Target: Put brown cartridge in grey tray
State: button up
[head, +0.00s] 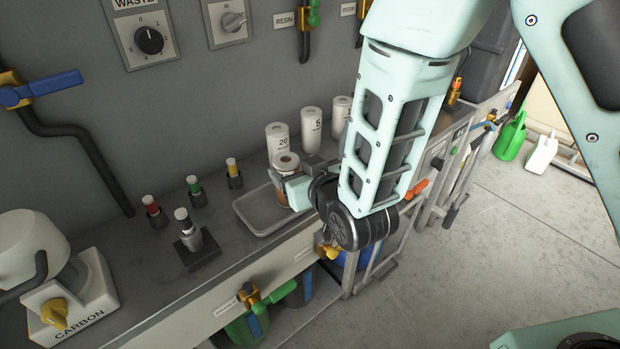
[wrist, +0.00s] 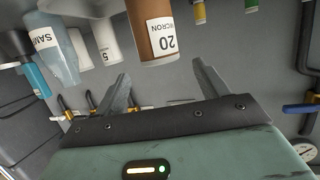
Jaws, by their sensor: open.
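The brown cartridge (head: 279,190) has a pale top and stands upright at the tray's back right in the head view. The wrist view shows it tilted by the camera, with a "20 MICRON" label (wrist: 152,30). My gripper (head: 302,177) is beside it on the right and covers part of it. In the wrist view my gripper's fingers (wrist: 161,69) are apart, with the cartridge beyond or between their tips; I cannot tell which. The grey tray (head: 243,222) is a shallow rimmed tray on the counter. Whether the cartridge rests inside it is hidden.
White cylinders (head: 277,137) (head: 311,126) stand behind the cartridge. Several small capped fittings (head: 194,188) and a black-based valve (head: 188,237) stand left of the tray. A white carbon unit (head: 70,300) is at far left. A translucent sample bottle (wrist: 60,55) shows in the wrist view.

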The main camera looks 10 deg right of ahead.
jog(key=s+d+r+n+g+h, duration=0.1)
jog(key=s+d+g, duration=0.3)
jog(key=s, duration=0.4)
jog(key=s+d+r+n+g+h, duration=0.1)
jog(key=s+d+r+g+h, duration=0.1)
jog(key=s, duration=0.7)
jog(key=s+d+r+n+g+h+p, duration=0.1)
jog(key=s+d+r+g+h, duration=0.1)
jog(key=s+d+r+g, duration=0.2)
jog(key=s+d+g, duration=0.1)
jog(key=s+g, duration=0.2)
jog(key=s, duration=0.1)
jog(key=shift+s+d+r, duration=0.2)
jog(key=shift+d+r, duration=0.15)
jog(key=shift+r, duration=0.1)
notch_tip(320, 180, up, 4)
jog(key=p, duration=0.4)
